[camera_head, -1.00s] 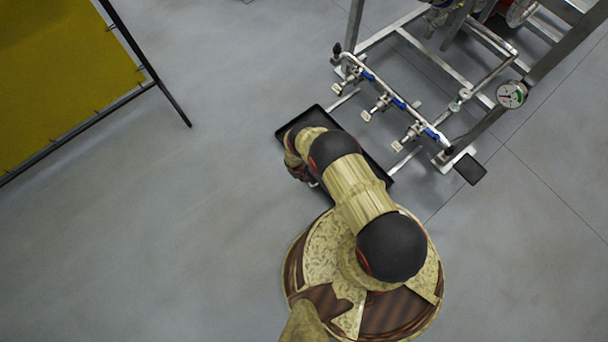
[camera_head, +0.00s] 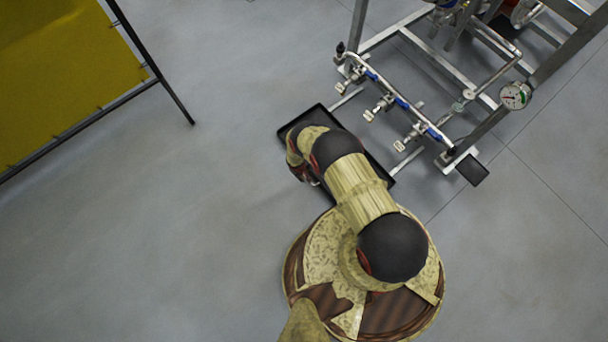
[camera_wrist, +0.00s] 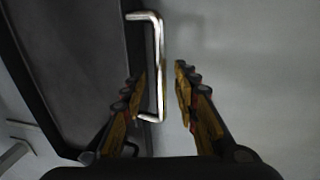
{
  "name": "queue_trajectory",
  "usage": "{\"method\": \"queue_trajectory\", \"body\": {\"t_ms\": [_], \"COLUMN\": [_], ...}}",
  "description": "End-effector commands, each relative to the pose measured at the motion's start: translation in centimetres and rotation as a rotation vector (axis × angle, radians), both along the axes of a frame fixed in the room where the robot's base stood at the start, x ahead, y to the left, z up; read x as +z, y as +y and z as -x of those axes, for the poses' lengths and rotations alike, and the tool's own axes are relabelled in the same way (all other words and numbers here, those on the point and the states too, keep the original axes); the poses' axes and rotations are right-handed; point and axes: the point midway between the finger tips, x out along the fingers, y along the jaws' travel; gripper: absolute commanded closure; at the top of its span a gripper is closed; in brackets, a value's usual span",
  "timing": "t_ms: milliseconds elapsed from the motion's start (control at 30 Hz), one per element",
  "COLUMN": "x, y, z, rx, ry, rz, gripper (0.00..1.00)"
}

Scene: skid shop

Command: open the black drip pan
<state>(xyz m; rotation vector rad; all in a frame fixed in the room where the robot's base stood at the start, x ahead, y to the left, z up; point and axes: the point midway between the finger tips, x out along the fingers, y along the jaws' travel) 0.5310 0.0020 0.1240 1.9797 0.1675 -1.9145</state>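The black drip pan (camera_head: 319,111) sticks out in front of the metal skid frame, low over the floor, with thin metal rails between them. My arm covers much of it in the head view. In the wrist view the pan (camera_wrist: 132,40) fills the left side, and its bent silver handle (camera_wrist: 160,45) stands out from its edge. My gripper (camera_wrist: 161,86) is open, with one finger on each side of the handle's lower part. I cannot tell whether either finger touches the bar. In the head view my gripper is mostly hidden under my arm.
The skid frame (camera_head: 432,65) with blue-handled valves (camera_head: 402,103) and a round gauge (camera_head: 515,96) stands beyond the pan. A yellow panel (camera_head: 65,75) in a dark frame stands at upper left. The grey floor to the left is clear.

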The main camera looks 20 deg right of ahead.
Motion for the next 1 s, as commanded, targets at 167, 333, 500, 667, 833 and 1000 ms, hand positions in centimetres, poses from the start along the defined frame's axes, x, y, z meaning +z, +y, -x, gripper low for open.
{"method": "queue_trajectory", "body": {"t_ms": [167,333,500,667,833,1000], "x": [0.5,1.9,3.7,5.5,7.5,9.4], "y": [0.1,0.4,0.7,1.0,1.4,1.7], "z": [-0.1,0.0,0.1,0.3,0.3,0.5], "rx": [0.000,0.001,0.001,0.000,0.001,0.000], "ry": [-0.001,-0.001,-0.001,-0.001,-0.001,-0.001], "rz": [0.000,0.001,0.000,0.000,0.000,0.000], "gripper": [0.70,0.70,0.70,0.70,0.70,0.70]}}
